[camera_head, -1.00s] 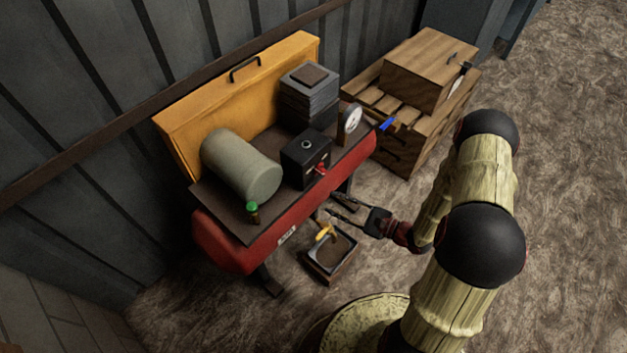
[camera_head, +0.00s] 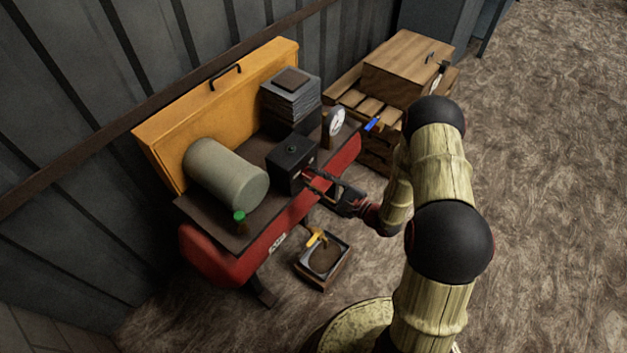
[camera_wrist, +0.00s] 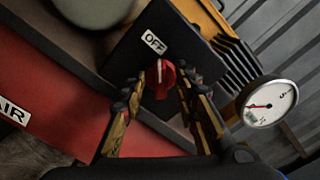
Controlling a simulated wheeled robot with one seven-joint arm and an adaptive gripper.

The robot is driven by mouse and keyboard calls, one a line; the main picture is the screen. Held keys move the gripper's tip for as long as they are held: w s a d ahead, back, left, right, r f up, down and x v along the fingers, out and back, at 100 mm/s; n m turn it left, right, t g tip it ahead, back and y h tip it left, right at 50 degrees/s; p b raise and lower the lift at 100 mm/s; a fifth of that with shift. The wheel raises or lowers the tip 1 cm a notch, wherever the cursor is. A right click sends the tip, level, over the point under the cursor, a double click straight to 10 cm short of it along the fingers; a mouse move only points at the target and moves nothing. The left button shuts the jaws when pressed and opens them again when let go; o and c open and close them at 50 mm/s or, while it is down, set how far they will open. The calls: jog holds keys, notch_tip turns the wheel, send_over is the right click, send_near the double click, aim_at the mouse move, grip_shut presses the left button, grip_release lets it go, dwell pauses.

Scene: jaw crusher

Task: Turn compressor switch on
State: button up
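The compressor (camera_head: 215,255) is a red tank with a dark top plate. On the plate stands a black switch box (camera_head: 287,166). In the wrist view the box (camera_wrist: 148,50) carries a white OFF label (camera_wrist: 154,42) and a red switch handle (camera_wrist: 164,76). My gripper (camera_head: 308,178) is at the front of the box. In the wrist view my gripper (camera_wrist: 158,92) is open, with one finger on each side of the red handle. I cannot tell whether either finger touches it.
A grey-green cylinder (camera_head: 225,174) and a green-capped part (camera_head: 240,218) are left of the box. A white gauge (camera_wrist: 270,104) is on the right. A finned block (camera_head: 290,98) stands behind. A tray (camera_head: 322,262) is on the floor below; wooden crates (camera_head: 405,68) stand at the back right.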

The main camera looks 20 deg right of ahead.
jog(key=shift+w+a, duration=0.15)
jog(key=shift+w, duration=0.1)
jog(key=shift+c, duration=0.4)
grip_shut()
